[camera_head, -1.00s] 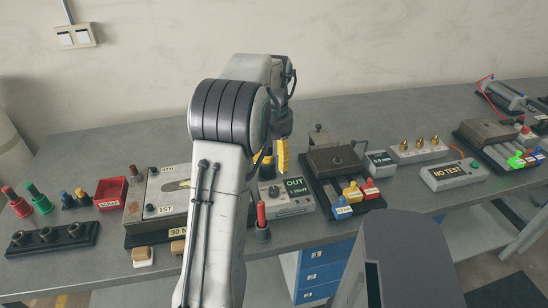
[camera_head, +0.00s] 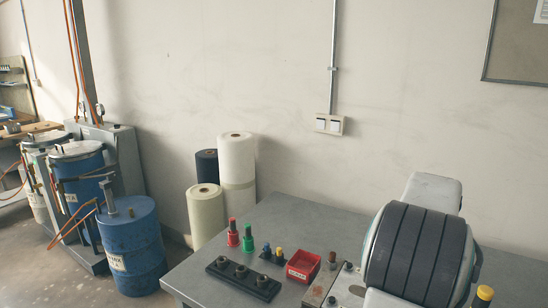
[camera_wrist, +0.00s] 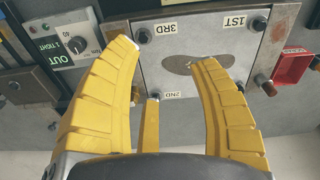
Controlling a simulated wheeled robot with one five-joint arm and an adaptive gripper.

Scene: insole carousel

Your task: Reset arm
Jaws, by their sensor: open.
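A red bin (camera_head: 303,266) and a black block with round sockets (camera_head: 243,279) sit on the grey table (camera_head: 300,215). Red and green plungers stand behind the block. Upright rolls (camera_head: 236,160) and blue drums (camera_head: 132,245) stand left of the table.

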